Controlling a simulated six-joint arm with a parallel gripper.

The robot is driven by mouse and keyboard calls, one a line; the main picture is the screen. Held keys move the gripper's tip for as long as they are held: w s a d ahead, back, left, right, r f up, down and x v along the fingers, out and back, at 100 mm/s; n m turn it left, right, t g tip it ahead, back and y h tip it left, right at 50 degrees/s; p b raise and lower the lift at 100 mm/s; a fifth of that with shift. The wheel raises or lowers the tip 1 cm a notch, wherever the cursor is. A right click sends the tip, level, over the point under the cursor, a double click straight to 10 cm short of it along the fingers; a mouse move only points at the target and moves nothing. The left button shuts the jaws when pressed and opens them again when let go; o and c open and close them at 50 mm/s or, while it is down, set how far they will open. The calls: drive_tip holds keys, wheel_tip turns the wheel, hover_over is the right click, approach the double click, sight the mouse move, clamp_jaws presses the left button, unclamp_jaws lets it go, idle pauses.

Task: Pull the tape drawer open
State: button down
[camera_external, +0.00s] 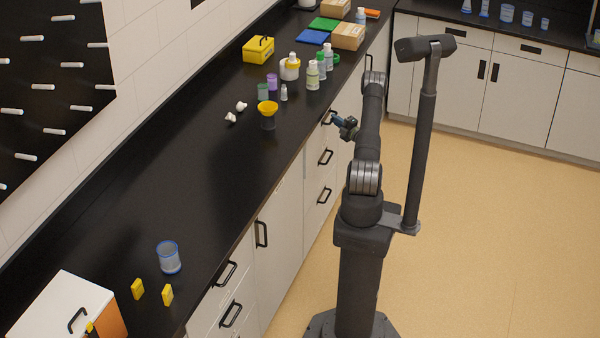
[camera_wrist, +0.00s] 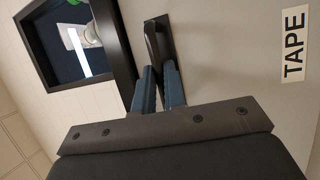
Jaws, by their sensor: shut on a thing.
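The tape drawer front (camera_wrist: 235,60) is a pale panel with a white label reading TAPE (camera_wrist: 293,44) at the right of the wrist view. Its black bar handle (camera_wrist: 154,42) stands out from the panel. My gripper (camera_wrist: 158,72) has its two blue fingers closed on the handle's near end. In the external view my gripper (camera_external: 337,120) is at the top drawer of the bank under the counter, below the counter edge. My gripper and arm partly hide that drawer there, and I cannot tell how far out it is.
The black counter (camera_external: 150,195) runs along the wall, with a yellow funnel (camera_external: 268,107), several bottles and a yellow box (camera_external: 258,49) on it. More drawers with black handles (camera_external: 325,157) lie below. The wrist view shows a black-framed dark area (camera_wrist: 63,45). Open floor (camera_external: 470,230) lies right of my arm.

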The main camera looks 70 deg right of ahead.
drive_tip(key=s, duration=3.3)
drive_tip(key=shift+s, duration=0.25)
drive_tip(key=c, duration=1.5)
unclamp_jaws()
drive_tip(key=v, duration=1.7)
drive_tip(key=shift+s+a, duration=0.1)
drive_tip(key=shift+s, duration=0.1)
drive_tip(key=x, duration=1.7)
drive_tip(key=shift+w, duration=0.25)
